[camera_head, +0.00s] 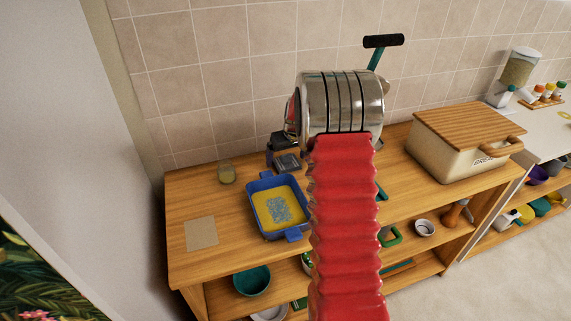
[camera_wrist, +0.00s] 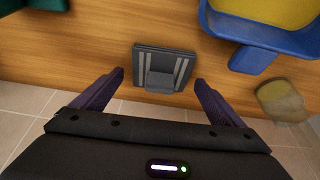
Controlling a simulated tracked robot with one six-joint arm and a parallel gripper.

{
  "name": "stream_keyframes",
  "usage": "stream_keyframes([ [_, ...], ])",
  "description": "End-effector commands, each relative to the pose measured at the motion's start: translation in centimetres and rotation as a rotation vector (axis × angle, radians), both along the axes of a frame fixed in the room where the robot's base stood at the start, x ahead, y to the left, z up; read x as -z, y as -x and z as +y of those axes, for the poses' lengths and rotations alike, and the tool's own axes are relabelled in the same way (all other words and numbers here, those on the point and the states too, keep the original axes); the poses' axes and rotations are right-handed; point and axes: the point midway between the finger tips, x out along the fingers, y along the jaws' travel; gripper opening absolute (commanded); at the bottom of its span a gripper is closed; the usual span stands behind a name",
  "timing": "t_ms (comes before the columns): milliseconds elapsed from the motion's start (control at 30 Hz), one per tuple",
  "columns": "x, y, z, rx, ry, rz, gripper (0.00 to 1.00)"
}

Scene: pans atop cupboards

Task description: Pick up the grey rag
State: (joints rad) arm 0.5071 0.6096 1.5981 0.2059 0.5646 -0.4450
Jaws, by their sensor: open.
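The grey rag (camera_wrist: 161,67) looks like a folded grey square with lighter stripes, lying on the wooden cupboard top. It also shows in the head view (camera_head: 288,163), just left of my red arm. My gripper (camera_wrist: 159,78) is open, with one dark finger on each side of the rag in the wrist view and nothing held. In the head view my gripper (camera_head: 280,146) is dark, partly hidden, and appears near the rag. I cannot tell how high the fingers are above the rag.
A blue dish (camera_head: 250,200) with a yellow inside stands beside the rag. A glass jar (camera_head: 227,174) stands near the tiled wall. A beige square (camera_head: 201,233) lies at the left. A bread box (camera_head: 453,158) stands at the right. My arm hides the middle of the top.

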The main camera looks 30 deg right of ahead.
Motion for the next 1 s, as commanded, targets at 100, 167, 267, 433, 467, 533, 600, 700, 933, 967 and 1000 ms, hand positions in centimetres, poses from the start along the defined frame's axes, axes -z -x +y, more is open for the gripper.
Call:
stream_keyframes([
  [100,0.64,-0.26,-0.06,0.000,0.001,-0.001,0.92],
  [167,0.69,-0.29,-0.06,0.000,0.001,-0.001,0.92],
  [267,0.67,-0.29,-0.07,0.000,0.001,-0.001,0.92],
  [433,0.65,-0.28,-0.08,0.000,0.001,-0.001,0.92],
  [467,0.64,-0.28,-0.08,0.000,0.001,-0.001,0.92],
  [533,0.64,-0.26,-0.09,0.000,0.001,-0.001,0.92],
  [600,0.64,-0.26,-0.09,0.000,0.001,-0.001,0.92],
  [700,0.63,-0.26,-0.09,0.001,0.001,-0.001,0.88],
  [933,0.63,-0.26,-0.10,0.001,0.001,-0.001,0.72],
  [967,0.63,-0.26,-0.10,0.001,0.001,-0.001,0.70],
  [1000,0.63,-0.26,-0.10,0.001,0.001,-0.001,0.67],
])
